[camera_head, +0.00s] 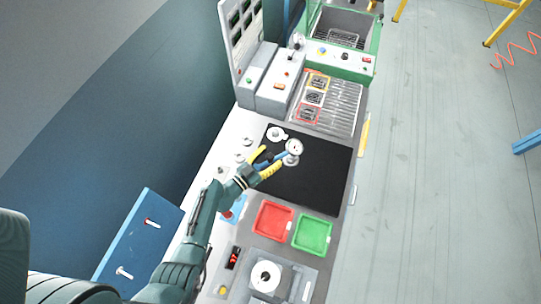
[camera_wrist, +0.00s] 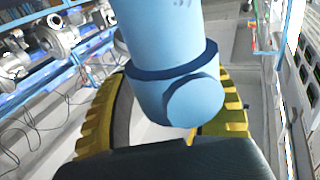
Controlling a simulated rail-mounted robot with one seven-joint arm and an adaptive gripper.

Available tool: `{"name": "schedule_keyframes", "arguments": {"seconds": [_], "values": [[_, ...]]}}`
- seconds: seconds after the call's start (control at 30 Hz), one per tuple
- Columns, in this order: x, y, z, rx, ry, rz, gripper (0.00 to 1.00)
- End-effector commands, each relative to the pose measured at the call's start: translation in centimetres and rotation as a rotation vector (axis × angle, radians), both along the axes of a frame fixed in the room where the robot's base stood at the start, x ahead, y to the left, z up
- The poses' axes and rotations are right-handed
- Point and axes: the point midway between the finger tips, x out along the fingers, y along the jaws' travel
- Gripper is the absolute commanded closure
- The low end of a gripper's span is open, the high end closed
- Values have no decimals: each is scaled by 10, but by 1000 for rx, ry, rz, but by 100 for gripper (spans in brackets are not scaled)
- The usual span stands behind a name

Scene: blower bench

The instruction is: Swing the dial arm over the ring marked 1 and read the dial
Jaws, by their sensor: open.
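The dial (camera_head: 294,146) is a small white round gauge above the black mat, joined to a blue arm (camera_head: 279,156). My gripper (camera_head: 271,158), with yellow fingers, is open around or close beside this blue part. In the wrist view, a large light-blue cylinder with a darker collar (camera_wrist: 180,65) stands between the yellow fingers of my gripper (camera_wrist: 165,120); contact cannot be told. A white ring-like part (camera_head: 276,134) lies at the mat's upper left corner, and another pale part (camera_head: 291,160) shows under the dial. Ring numbers and the dial reading are too small to read.
The black mat (camera_head: 320,175) is clear on its right side. Red (camera_head: 273,221) and green (camera_head: 312,235) trays lie in front of it. Small pale fittings (camera_head: 240,157) stand left of the mat. A slatted rack (camera_head: 340,105) and grey control boxes (camera_head: 275,92) lie beyond.

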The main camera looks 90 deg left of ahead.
Motion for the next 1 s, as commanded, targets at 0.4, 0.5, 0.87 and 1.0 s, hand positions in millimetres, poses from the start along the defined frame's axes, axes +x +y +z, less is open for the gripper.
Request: {"name": "schedule_keyframes", "arguments": {"seconds": [0.4, 0.5, 0.87, 1.0], "values": [[1, -1, 59, 4, 0, -2, 40], [0, -1, 80, 4, 0, -2, 40], [0, 0, 101, -1, -1, 0, 40], [0, 0, 100, 0, 0, 0, 40]]}}
